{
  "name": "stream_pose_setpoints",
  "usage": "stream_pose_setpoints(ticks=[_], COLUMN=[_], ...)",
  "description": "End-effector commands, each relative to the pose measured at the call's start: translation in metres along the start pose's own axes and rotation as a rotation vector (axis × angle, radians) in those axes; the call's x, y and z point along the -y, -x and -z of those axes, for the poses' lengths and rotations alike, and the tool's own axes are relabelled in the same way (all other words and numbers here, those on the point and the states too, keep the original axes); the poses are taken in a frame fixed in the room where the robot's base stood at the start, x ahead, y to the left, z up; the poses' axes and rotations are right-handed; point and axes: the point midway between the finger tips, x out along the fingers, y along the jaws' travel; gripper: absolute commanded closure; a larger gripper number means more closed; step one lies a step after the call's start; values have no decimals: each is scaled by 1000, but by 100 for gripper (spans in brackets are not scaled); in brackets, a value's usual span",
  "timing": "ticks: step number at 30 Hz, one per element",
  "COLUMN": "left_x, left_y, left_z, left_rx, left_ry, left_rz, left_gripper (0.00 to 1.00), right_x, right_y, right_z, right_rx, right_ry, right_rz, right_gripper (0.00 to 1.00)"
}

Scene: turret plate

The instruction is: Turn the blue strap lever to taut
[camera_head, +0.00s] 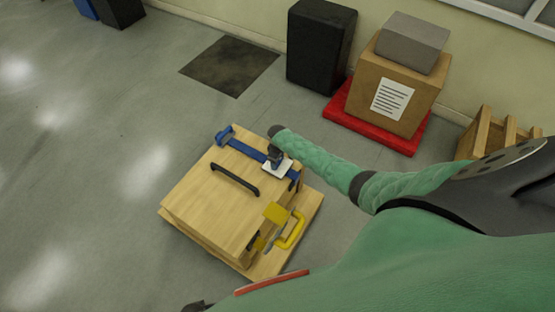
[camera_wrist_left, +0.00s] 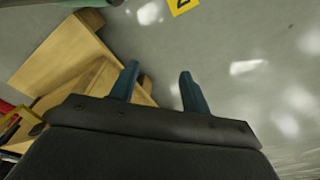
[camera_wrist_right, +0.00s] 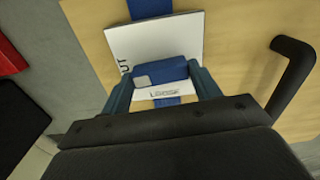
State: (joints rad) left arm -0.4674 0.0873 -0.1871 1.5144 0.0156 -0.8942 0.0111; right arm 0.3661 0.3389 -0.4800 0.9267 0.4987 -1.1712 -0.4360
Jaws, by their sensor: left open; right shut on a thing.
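The blue strap (camera_head: 243,147) runs across the top of a wooden crate (camera_head: 205,205) in the head view. A white plate (camera_head: 277,170) sits on it, lettered "LOOSE" near the gripper and "UT" at its left edge in the right wrist view. The blue lever (camera_wrist_right: 160,72) lies over this plate, between the fingers of my right gripper (camera_wrist_right: 162,82), which is shut on it. The lever is largely hidden by my right gripper (camera_head: 275,157) in the head view. My left gripper (camera_wrist_left: 157,80) is open and empty, above floor beside a wooden edge.
A black handle (camera_head: 235,179) stands on the crate top beside the strap. A yellow latch (camera_head: 275,212) and yellow handle (camera_head: 292,231) are at the crate's near right. A black cabinet (camera_head: 320,45) and a carton (camera_head: 400,85) on a red base stand behind.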

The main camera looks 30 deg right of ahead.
Motion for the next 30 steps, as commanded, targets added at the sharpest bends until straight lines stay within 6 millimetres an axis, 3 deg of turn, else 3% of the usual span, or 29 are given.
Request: stream_pose_setpoints(ticks=[22, 23, 25, 30], left_x=[2, 2, 2, 2], left_y=[-8, -8, -8, -8], left_z=[-3, -3, -3, -3], left_rx=[-5, -5, -5, -5], left_ry=[-2, -2, -2, -2], left_rz=[4, 4, 3, 3], left_gripper=[53, 53, 53, 53], right_x=[0, 0, 0, 0], right_y=[0, 0, 0, 0], right_z=[0, 0, 0, 0], right_rx=[-1, -1, -1, -1], right_ry=[-83, -83, -83, -82], right_rz=[0, 0, 0, 0], right_gripper=[61, 32, 19, 16])
